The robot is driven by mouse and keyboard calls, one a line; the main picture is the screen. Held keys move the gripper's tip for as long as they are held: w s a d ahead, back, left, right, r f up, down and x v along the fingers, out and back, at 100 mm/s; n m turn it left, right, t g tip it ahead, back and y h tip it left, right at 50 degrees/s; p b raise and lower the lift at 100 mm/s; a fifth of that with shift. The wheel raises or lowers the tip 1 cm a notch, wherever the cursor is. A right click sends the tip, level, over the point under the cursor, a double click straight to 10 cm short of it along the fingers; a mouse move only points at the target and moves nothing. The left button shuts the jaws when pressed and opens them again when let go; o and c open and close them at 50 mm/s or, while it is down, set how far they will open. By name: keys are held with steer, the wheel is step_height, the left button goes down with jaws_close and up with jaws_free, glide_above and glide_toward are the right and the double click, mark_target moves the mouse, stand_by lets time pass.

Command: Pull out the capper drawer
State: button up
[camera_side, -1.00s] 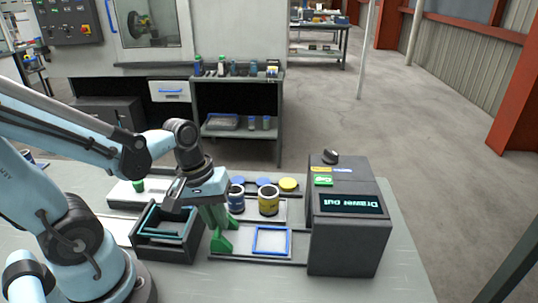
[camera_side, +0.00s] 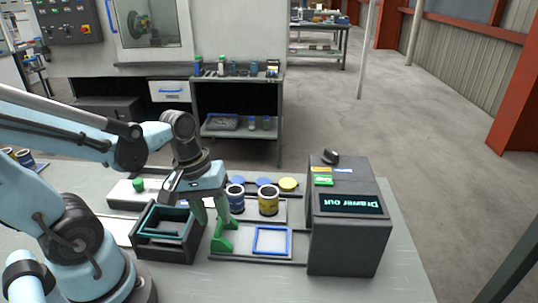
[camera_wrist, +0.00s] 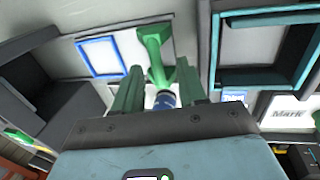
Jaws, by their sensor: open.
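The capper (camera_side: 345,240) is a dark box at the right of the table, and its screen (camera_side: 350,203) reads "Drawer out". Its drawer (camera_side: 272,257) extends left from it along the table, with a blue square frame (camera_side: 271,254) on a pale plate. A green handle (camera_side: 222,238) stands at the drawer's left end; the wrist view also shows the handle (camera_wrist: 157,45). My gripper (camera_side: 210,220) is open, its green fingers spread just above and beside the handle. In the wrist view the fingers (camera_wrist: 159,75) stand apart, and no grasp on the handle shows.
A blue jar (camera_side: 236,200) and a yellow jar (camera_side: 269,203) stand behind the drawer, close right of my gripper. A dark open bin (camera_side: 165,250) sits left of the handle. The table's front right is clear.

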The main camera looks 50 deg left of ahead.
step_height(320, 180, up, 10)
steer(key=s+a, duration=0.1)
steer(key=shift+s+a+r, duration=0.2)
steer(key=shift+s+a, duration=0.05)
steer(key=shift+s, duration=0.05)
stand_by(0.3)
steer(key=shift+w, duration=0.1)
steer(key=w+d+f+m+t+y, duration=0.1)
steer(key=w+d+f+m+t, duration=0.1)
steer(key=w+m+t, duration=0.3)
steer(key=shift+w+d+f+m+t+y, duration=0.45)
steer(key=shift+w+m, duration=0.7)
steer(key=shift+m, duration=0.85)
